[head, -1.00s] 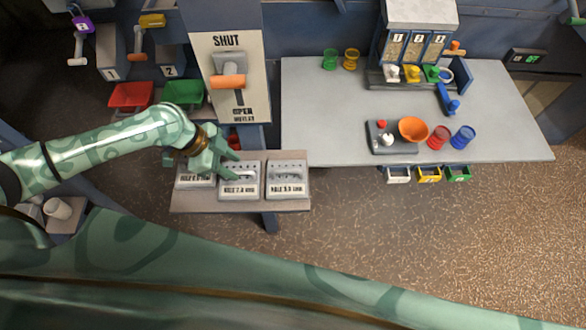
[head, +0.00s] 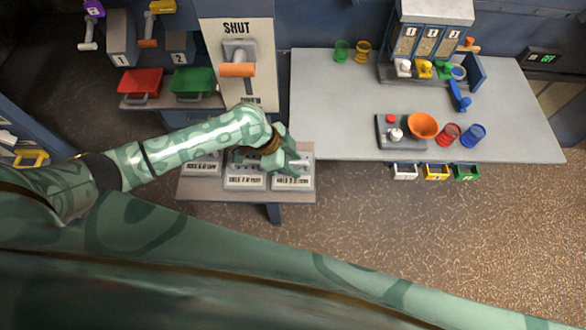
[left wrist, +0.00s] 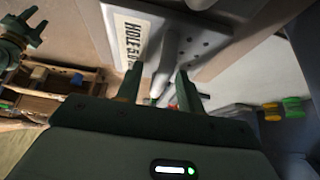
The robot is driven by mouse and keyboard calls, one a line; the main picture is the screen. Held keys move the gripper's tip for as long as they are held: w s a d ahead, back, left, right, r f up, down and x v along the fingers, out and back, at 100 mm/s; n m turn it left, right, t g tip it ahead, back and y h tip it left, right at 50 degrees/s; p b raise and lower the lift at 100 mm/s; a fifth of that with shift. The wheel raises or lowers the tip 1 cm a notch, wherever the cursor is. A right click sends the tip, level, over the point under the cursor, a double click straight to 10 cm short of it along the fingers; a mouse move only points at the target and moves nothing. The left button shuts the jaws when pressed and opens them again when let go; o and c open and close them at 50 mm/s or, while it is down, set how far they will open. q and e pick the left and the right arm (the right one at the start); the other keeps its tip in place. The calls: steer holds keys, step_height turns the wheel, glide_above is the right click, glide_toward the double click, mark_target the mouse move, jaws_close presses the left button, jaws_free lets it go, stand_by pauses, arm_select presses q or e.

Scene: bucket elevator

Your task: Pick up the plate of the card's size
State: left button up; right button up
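Three grey plates with handles and printed labels lie in a row on a small table. The left plate (head: 202,169) is partly behind my arm. The middle plate (head: 245,182) seems to read 7.0 mm. My left gripper (head: 296,164) is over the right plate (head: 292,183), whose label is too small to read surely in the head view. In the left wrist view, the fingers of my left gripper (left wrist: 158,78) stand apart on either side of the plate's grey handle (left wrist: 164,62). The label there starts "HOLE 5". My right gripper (left wrist: 30,28) shows with fingers apart. No card is readable.
A large table (head: 340,115) at the right holds cups, an orange bowl (head: 422,125) and a dispenser (head: 428,45). A lever panel (head: 237,60) marked SHUT stands behind the small table. Red (head: 140,83) and green (head: 193,83) bins are at the back left.

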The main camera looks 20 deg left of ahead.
arm_select(q)
jaws_close()
steer(key=shift+r, duration=0.1)
